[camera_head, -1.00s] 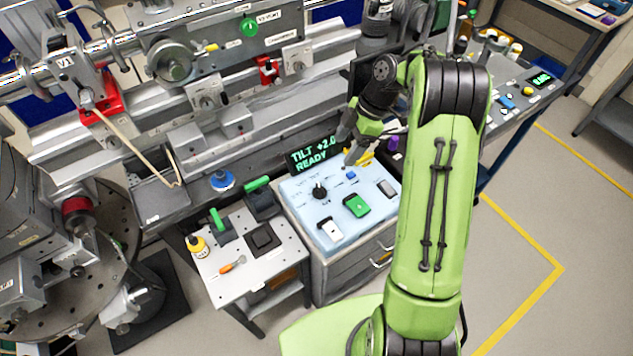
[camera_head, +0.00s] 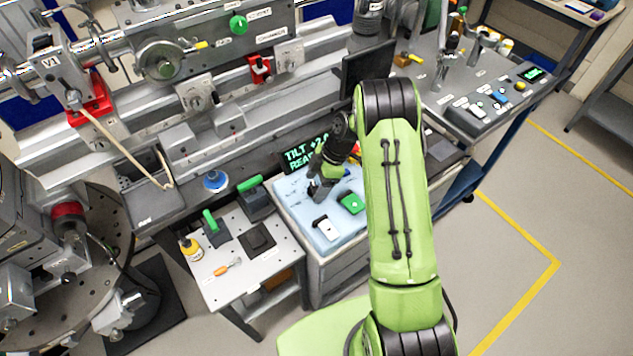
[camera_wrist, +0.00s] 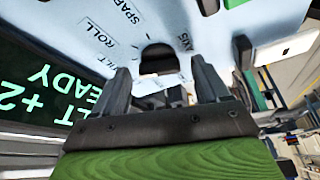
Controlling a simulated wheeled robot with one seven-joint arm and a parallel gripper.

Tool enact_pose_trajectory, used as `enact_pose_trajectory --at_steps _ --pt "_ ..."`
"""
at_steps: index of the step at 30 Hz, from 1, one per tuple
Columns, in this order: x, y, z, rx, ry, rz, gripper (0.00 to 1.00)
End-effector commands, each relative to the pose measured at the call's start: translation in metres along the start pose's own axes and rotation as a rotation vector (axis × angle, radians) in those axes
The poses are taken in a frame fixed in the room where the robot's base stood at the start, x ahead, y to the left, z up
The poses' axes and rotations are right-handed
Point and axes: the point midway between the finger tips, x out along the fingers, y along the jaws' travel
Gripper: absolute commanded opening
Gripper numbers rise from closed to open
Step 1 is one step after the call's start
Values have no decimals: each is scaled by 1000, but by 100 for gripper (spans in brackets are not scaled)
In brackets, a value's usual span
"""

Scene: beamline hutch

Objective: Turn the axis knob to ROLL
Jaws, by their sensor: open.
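The axis knob (camera_wrist: 158,57) is dark and round, on the pale blue panel (camera_head: 292,194). In the wrist view it lies between and just beyond the tips of my gripper (camera_wrist: 163,76). The printed labels ROLL (camera_wrist: 96,44) and SPARE are beside it, with TILT partly readable. My gripper (camera_head: 318,196) is open and reaches down over the panel in the head view, where it hides the knob. I cannot tell whether the fingers touch the knob. The display (camera_head: 300,158) shows TILT and READY in green, partly covered by my arm.
On the panel, a green rocker switch (camera_head: 351,203) and a white switch (camera_head: 326,228) sit close to my gripper. A side table (camera_head: 232,285) with green-handled blocks stands to the left. The beamline rail runs behind. The floor at right is clear.

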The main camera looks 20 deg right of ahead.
Motion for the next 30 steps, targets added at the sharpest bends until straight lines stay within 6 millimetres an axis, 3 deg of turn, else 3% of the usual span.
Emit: enact_pose_trajectory --at_steps 2,13,23,30 --pt "0 0 0 0 0 0 74" --pt "-1 0 0 0 1 -1 18" --pt "0 -1 0 52 2 21 18" --pt "2 -2 0 195 3 81 18"
